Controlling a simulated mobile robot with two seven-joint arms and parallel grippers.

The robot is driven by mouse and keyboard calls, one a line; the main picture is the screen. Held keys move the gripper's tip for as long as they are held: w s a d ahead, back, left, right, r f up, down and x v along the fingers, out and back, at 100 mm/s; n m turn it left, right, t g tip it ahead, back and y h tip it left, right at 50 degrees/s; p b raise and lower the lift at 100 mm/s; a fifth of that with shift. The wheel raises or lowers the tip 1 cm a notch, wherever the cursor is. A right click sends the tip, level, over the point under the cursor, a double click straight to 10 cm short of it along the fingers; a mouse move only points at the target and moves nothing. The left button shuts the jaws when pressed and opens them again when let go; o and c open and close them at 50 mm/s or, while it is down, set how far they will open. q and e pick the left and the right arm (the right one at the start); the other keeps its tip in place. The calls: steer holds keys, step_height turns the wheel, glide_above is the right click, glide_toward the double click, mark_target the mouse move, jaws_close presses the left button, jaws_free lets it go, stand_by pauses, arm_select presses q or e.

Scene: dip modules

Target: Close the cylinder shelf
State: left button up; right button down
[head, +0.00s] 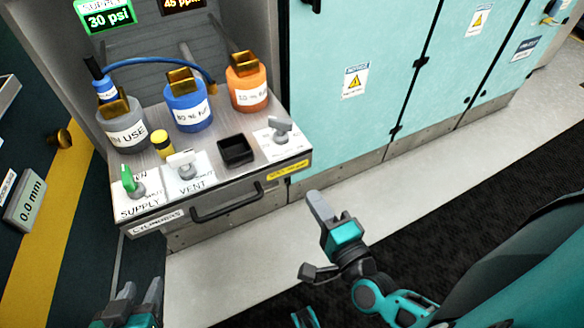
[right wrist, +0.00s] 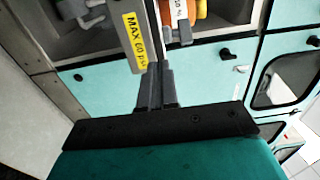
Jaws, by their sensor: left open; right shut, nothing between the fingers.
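The cylinder shelf (head: 226,205) is pulled out of its bay in the head view, with a black bar handle (head: 228,207) and a "CYLINDERS" label on its front. It carries a grey, a blue and an orange cylinder. My right gripper (head: 318,206) is shut and empty, just beyond the shelf's front right corner. In the right wrist view its fingertips (right wrist: 154,70) lie near the yellow label (right wrist: 135,42) on the shelf front; I cannot tell if they touch. My left gripper (head: 143,300) is open and empty at the bottom left, below the shelf's front left corner.
Valve knobs, a black square cup (head: 236,150) and a small yellow-capped item (head: 162,144) stand on the shelf. A blue hose (head: 150,60) arcs over the cylinders. Teal cabinet doors (head: 355,60) line the right. The light floor (head: 240,262) before the shelf is clear.

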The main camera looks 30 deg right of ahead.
mark_target(287, 159)
steer(key=w, duration=0.9)
steer(key=shift+w+b, duration=0.2)
steer(key=shift+b, duration=0.15)
steer(key=shift+w, duration=0.35)
steer(key=shift+w, duration=0.1)
